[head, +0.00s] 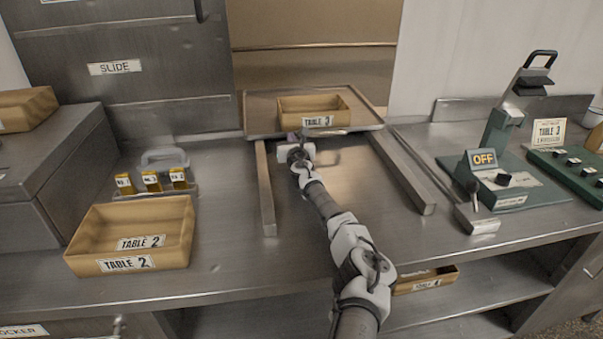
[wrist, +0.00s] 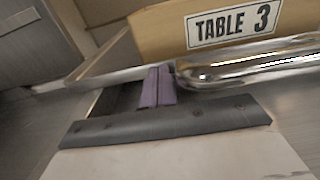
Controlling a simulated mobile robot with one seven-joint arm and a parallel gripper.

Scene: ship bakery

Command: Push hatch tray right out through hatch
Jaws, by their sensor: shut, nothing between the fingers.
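The hatch tray (head: 261,112) is a shallow metal-rimmed tray at the back of the counter, in front of the tan hatch opening (head: 315,45). It carries a wooden box labelled TABLE 3 (head: 335,107), which also shows in the wrist view (wrist: 150,35). A shiny bar handle (wrist: 250,68) runs along the tray's front. My gripper (head: 294,137) is at the tray's front edge, left of its middle. In the wrist view its purple fingertips (wrist: 158,87) are shut together with nothing between them, beside the handle's left end. Whether they touch the tray I cannot tell.
Two metal rails, left (head: 265,190) and right (head: 402,172), run along the counter towards the hatch. A TABLE 2 box (head: 93,225) stands at left. A green device with an OFF sign (head: 484,158) stands at right. The counter between the rails is clear except for my arm.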

